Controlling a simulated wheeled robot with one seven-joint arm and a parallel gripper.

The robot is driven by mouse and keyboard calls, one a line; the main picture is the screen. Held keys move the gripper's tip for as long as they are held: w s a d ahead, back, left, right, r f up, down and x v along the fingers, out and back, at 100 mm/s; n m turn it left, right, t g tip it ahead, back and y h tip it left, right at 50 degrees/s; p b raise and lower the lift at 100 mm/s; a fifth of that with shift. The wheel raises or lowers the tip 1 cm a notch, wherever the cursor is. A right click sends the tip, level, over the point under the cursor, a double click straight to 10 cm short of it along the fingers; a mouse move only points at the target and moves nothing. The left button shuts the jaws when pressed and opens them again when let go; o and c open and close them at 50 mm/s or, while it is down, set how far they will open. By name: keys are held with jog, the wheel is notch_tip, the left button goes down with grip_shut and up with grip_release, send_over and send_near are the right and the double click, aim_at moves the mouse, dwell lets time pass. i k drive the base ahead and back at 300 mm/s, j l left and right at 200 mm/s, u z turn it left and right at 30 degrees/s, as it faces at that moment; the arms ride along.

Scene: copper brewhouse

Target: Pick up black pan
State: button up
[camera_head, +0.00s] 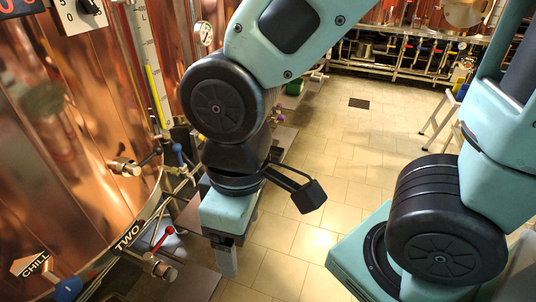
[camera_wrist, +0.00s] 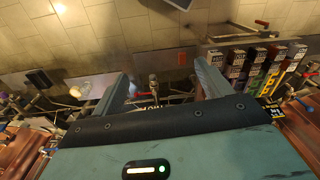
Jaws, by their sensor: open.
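I cannot make out a black pan for certain in either view. My gripper hangs pointing down beside the copper vessel in the head view (camera_head: 227,262), where one grey finger shows below its teal body. In the wrist view my gripper (camera_wrist: 161,72) has its two fingers wide apart. Nothing is held between them; a metal valve (camera_wrist: 153,87) and pipework show in the gap, behind the fingers. My arm hides the middle of the head view.
A copper vessel (camera_head: 70,130) with valves, including a red-handled one (camera_head: 165,238), stands close at left. Tiled floor (camera_head: 345,150) is open at centre right, with a dark square (camera_head: 358,103) on it. A rack (camera_head: 395,62) lines the back; a white stool (camera_head: 440,115) stands at right.

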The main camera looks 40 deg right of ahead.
aim_at(277, 153)
jog(key=i+l+z, duration=0.35)
jog(key=i+l, duration=0.45)
jog(key=l, duration=0.4)
jog(key=i+l+z, duration=0.35)
jog(key=i+l, duration=0.55)
